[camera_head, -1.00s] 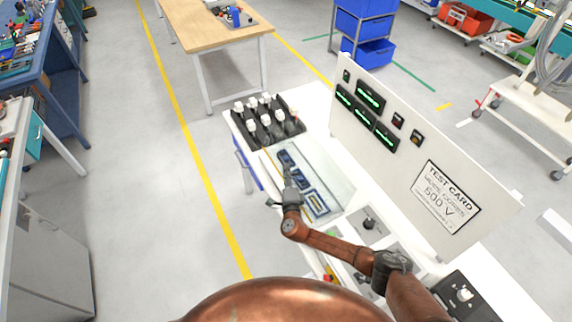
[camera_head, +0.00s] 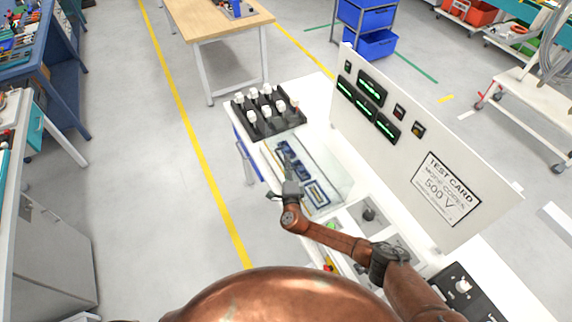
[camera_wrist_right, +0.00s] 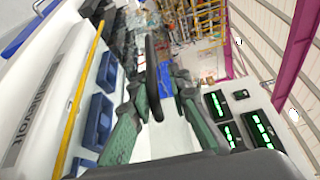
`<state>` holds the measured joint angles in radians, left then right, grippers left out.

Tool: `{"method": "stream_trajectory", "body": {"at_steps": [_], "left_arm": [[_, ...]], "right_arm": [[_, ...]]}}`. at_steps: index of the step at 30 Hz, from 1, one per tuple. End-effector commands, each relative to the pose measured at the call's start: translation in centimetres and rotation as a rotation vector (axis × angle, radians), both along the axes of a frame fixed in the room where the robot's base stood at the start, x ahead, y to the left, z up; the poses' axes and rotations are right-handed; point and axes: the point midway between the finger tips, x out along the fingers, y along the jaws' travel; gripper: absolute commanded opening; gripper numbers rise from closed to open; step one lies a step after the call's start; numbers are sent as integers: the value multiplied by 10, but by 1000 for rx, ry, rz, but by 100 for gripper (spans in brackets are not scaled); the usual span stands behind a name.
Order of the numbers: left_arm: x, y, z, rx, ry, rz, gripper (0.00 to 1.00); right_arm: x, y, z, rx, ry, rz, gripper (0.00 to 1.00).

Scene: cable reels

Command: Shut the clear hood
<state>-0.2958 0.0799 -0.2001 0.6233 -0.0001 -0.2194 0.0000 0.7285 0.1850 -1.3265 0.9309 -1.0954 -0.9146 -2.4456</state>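The clear hood (camera_head: 334,180) is a see-through panel over blue-framed parts (camera_head: 290,157) on the white test bench. I cannot tell its exact tilt. My right gripper (camera_head: 290,188) is at the hood's near-left side, pointing away from me. In the right wrist view, its green fingers (camera_wrist_right: 157,100) stand apart, with a dark upright bar (camera_wrist_right: 153,75) between them. The bar looks like a handle; gaps show beside it, and contact is unclear. The blue parts are at left in that view (camera_wrist_right: 98,122). My left gripper is out of view.
A white upright panel (camera_head: 400,170) with green displays and a test card stands behind the hood. A black rack (camera_head: 262,130) of white-topped pieces sits at the bench's far end. A control with a dark knob (camera_head: 369,214) is nearer. Open floor lies left.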

Motion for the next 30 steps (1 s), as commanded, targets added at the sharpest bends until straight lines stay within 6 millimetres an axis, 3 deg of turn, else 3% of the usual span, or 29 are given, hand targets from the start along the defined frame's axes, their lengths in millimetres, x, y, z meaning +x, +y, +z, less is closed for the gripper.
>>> {"method": "stream_trajectory", "body": {"at_steps": [8,13,24,30], "left_arm": [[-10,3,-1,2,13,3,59],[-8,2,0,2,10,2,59],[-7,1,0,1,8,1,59],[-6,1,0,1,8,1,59]], "right_arm": [[-1,3,3,3,-4,6,16],[-13,2,2,4,-1,7,16],[-84,-12,2,4,1,5,16],[-111,-17,3,2,1,3,16]]}}
